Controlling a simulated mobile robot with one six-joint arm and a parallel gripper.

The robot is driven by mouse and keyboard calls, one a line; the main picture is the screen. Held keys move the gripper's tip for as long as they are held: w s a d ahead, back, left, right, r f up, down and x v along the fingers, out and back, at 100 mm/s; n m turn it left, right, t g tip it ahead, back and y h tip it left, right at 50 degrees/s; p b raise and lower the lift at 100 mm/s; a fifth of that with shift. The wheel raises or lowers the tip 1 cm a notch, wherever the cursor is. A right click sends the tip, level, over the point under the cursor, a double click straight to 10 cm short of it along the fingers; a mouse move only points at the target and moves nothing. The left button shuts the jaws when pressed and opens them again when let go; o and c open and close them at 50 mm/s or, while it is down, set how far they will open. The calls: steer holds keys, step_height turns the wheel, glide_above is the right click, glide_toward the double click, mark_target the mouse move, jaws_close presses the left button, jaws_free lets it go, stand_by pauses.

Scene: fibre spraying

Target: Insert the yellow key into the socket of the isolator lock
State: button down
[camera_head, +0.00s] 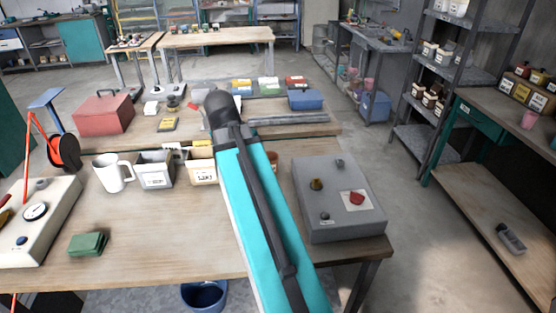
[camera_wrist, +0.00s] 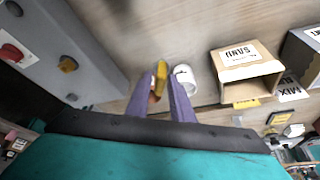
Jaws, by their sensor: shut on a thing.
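My gripper (camera_wrist: 163,98) shows in the wrist view with two purple fingers shut on the yellow key (camera_wrist: 161,70). The key sticks out beyond the fingertips, above the wooden table. The isolator lock appears to be the grey box (camera_head: 338,222) at the right end of the table in the head view. It bears a red switch (camera_head: 355,198), a brass-coloured round fitting (camera_head: 316,184) that may be the socket, and dark knobs. In the wrist view the grey box (camera_wrist: 85,45) is left of the key, apart from it. My arm hides the gripper in the head view.
A white rounded thing (camera_wrist: 186,78) is close to the right finger. Labelled bins (camera_head: 155,169) and a white mug (camera_head: 113,173) stand left of my arm. A gauge box (camera_head: 45,225) and green block (camera_head: 88,243) are further left. Bare tabletop (camera_head: 180,225) lies between.

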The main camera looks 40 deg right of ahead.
steer(key=w+a+n+t+y, duration=0.1)
steer(key=w+a+n, duration=0.3)
steer(key=a, duration=0.5)
steer(key=w+a+n+t+y, duration=0.1)
steer(key=w+a+n, duration=0.3)
steer(key=a, duration=0.5)
steer(key=w+a+r+n+y, duration=0.1)
steer(key=w+a+n, duration=0.4)
steer(key=a, duration=0.5)
steer(key=shift+w+t+y+b, duration=0.15)
steer(key=shift+t+y+b, duration=0.25)
steer(key=shift+y, duration=0.2)
